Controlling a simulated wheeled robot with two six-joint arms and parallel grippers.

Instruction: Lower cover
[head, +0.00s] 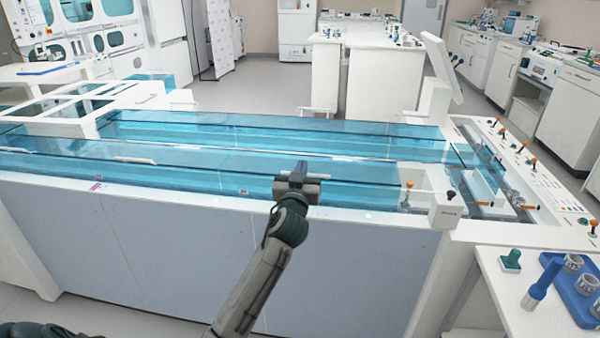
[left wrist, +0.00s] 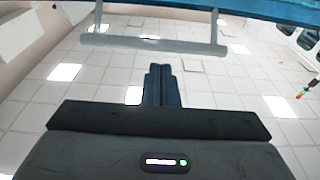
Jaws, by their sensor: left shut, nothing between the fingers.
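The long tank (head: 150,190) has clear blue walls and a clear top; I cannot tell for sure which panel is the cover. A pale handle bar (head: 134,160) lies along the tank at the left. In the left wrist view a grey handle bar (left wrist: 150,45) on two posts joins a blue panel edge (left wrist: 260,14). My left gripper (head: 298,174) is over the tank's near edge, right of the middle, shut and empty. In the left wrist view its fingers (left wrist: 158,84) are together, just below the bar; contact is unclear. My right gripper is out of view.
A white raised panel (head: 440,66) stands tilted at the tank's far right. Orange-topped knobs (head: 534,160) line the right end. A side table at lower right holds a blue tray (head: 580,302), a blue-handled tool (head: 541,284) and a green-topped piece (head: 511,260).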

